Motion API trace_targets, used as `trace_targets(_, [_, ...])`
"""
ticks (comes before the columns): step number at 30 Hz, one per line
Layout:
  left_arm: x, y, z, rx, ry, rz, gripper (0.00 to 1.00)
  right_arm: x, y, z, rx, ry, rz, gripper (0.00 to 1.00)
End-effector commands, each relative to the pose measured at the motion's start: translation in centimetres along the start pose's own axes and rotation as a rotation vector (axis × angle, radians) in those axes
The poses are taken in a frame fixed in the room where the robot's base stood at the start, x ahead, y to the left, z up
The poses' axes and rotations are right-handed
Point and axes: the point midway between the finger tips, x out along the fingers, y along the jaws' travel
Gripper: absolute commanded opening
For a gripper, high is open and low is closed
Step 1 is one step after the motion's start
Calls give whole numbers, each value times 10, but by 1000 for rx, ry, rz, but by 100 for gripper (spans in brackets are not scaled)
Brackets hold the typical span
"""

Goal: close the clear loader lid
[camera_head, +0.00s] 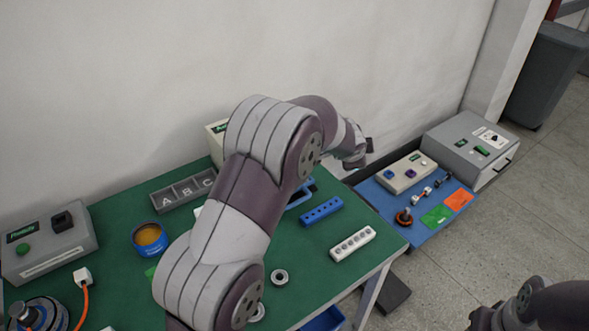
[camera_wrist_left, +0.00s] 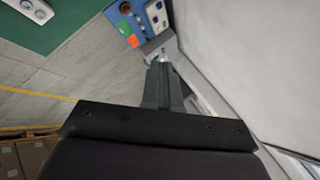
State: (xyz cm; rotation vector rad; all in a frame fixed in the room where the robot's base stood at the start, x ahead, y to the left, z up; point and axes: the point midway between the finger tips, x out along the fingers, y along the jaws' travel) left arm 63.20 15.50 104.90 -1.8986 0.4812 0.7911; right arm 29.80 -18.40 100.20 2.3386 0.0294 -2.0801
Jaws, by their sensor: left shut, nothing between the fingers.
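I cannot make out the clear loader lid in either view. A cream box with a green label (camera_head: 214,132) stands at the back of the green table, mostly hidden behind my left arm; I cannot tell whether it is the loader. My left arm crosses the middle of the head view. Its gripper (camera_head: 369,146) is at the wall side, beyond the table's back right edge. In the left wrist view the fingers (camera_wrist_left: 161,84) are shut and empty, apart from any object. Part of my right arm shows at the lower right of the head view; its gripper is out of sight.
The green table (camera_head: 330,262) holds a lettered grey tray (camera_head: 183,193), a blue tin (camera_head: 149,239), a blue block (camera_head: 321,211) and a white block (camera_head: 352,244). A blue work surface (camera_head: 401,226) with a grey box (camera_head: 470,148) stands right. The wall is close behind.

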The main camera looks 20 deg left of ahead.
Motion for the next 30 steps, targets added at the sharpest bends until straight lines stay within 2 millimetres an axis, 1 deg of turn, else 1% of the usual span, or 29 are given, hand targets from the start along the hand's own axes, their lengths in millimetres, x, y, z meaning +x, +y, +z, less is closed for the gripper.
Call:
trace_targets(1, [-8, 6, 6, -76, -122, 49, 0, -9, 0, -1, 0, -1, 0, 43])
trace_targets(2, [-11, 12, 18, -133, -207, 75, 0, -8, 0, -1, 0, -1, 0, 43])
trace_targets(3, [-16, 19, 36, -208, -314, 102, 0, -4, 0, 0, 0, -1, 0, 43])
trace_targets(6, [-35, 33, 68, -341, -512, 148, 0, -3, 0, 0, 0, -1, 0, 43])
trace_targets(9, [-46, 43, 84, -397, -616, 168, 0, -3, 0, 0, 0, -1, 0, 43])
trace_targets(11, [-45, 45, 88, -414, -634, 167, 0, -4, 0, 0, 0, -1, 0, 43])
trace_targets(14, [-35, 48, 95, -416, -635, 166, 0, -5, 0, 0, 0, -1, 0, 43])
trace_targets(24, [23, 68, 135, -413, -634, 167, 0, -14, 0, -1, 0, -1, 0, 43])
trace_targets(30, [50, 76, 152, -413, -631, 166, 0, -20, 0, -2, 0, -1, 0, 43])
